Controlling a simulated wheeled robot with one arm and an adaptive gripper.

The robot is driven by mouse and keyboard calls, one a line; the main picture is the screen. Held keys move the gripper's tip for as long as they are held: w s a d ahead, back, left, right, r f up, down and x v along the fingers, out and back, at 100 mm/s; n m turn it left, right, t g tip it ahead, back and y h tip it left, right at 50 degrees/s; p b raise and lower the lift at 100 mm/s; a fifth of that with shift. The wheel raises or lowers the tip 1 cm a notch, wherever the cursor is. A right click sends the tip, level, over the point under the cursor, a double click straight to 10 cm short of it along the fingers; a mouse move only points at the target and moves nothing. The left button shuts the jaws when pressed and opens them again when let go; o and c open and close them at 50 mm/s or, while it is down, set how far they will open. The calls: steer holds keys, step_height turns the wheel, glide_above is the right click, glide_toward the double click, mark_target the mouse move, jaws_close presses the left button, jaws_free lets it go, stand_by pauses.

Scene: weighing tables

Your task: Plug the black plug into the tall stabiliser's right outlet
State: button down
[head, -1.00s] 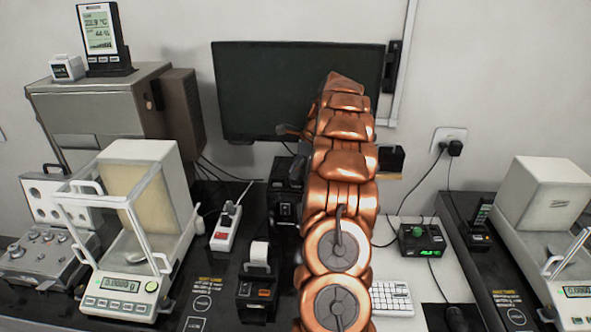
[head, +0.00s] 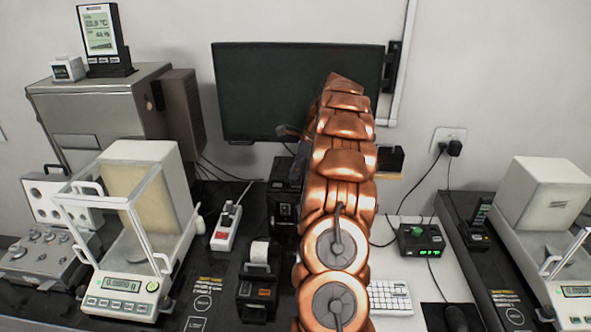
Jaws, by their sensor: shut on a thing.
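My copper arm rises through the middle of the head view, and my gripper is hidden behind its links. No loose black plug shows; whatever my gripper has is out of sight. A black upright unit with outlet-like faces on its front (head: 284,208) stands just left of my arm, partly covered by it. It may be the tall stabiliser, but its right side is hidden and I cannot make out its right outlet. Black plugs (head: 454,148) sit in the white wall socket (head: 447,134) at right, with a cord running down.
A white power strip (head: 224,236) and a small printer (head: 257,285) stand left of my arm. A glass-doored balance (head: 125,290) is further left, another balance (head: 548,205) at right. A dark monitor (head: 270,95) is behind. A keyboard (head: 390,298) and green-display box (head: 421,240) lie right.

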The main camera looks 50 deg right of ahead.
steer(key=shift+f, duration=0.7)
stand_by(1.1)
steer(key=c, duration=0.9)
jaws_free()
steer(key=shift+o, duration=0.7)
steer(key=o, duration=0.5)
steer(key=shift+p+v, duration=0.9)
steer(key=shift+v, duration=1.55)
steer(key=v, duration=0.2)
steer(key=shift+d+r, duration=0.1)
steer(key=shift+r, duration=0.15)
